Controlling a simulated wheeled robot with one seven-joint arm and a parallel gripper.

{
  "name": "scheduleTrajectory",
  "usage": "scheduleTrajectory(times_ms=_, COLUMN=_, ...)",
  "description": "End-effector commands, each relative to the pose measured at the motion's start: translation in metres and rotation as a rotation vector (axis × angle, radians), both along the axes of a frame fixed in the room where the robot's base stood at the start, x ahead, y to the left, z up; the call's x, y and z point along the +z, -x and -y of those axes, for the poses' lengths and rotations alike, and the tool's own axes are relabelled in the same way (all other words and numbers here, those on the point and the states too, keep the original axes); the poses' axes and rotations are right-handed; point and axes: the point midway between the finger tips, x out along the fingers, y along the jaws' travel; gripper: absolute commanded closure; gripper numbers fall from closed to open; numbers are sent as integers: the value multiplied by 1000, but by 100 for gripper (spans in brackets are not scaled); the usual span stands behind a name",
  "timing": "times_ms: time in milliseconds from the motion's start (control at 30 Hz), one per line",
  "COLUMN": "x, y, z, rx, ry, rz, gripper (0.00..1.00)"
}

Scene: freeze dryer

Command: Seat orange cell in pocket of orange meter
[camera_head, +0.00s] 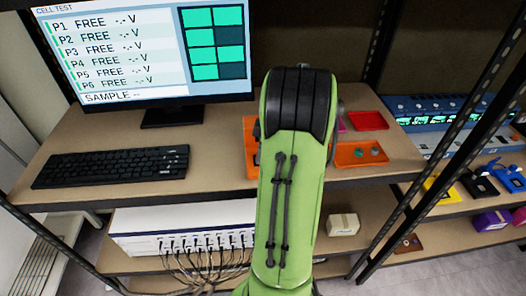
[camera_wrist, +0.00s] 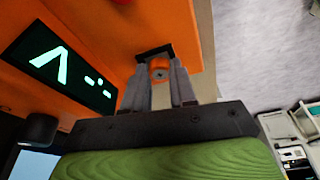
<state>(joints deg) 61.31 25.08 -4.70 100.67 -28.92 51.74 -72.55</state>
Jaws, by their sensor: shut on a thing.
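In the wrist view, my gripper (camera_wrist: 158,78) is shut on the small orange cell (camera_wrist: 160,66); a round dark mark shows on the cell's near end. The orange meter (camera_wrist: 150,22) fills the upper part of that view, with its dark display (camera_wrist: 65,68) showing green-white marks at left. A dark pocket (camera_wrist: 153,51) in the meter lies right at the fingertips, beside the cell. I cannot tell how far the cell is inside it. In the head view, my green arm hides the gripper and the cell; only an orange edge (camera_head: 250,152) shows left of the arm, likely the meter.
An orange tray (camera_head: 342,163) with small round pieces and a red tray (camera_head: 368,121) lie right of my arm. A keyboard (camera_head: 112,167) and monitor (camera_head: 150,50) stand at left. Dark shelf posts (camera_head: 440,150) rise at right. The desk between keyboard and arm is clear.

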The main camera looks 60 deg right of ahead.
Motion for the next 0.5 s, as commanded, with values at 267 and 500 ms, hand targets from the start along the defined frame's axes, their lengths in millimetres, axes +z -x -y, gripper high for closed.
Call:
scheduleTrajectory(times_ms=267, x=-11, y=3, z=-3, rx=-5, ry=-19, rz=-16, gripper=100)
scheduleTrajectory(times_ms=500, x=-13, y=4, z=-3, rx=-6, ry=-19, rz=-17, gripper=100)
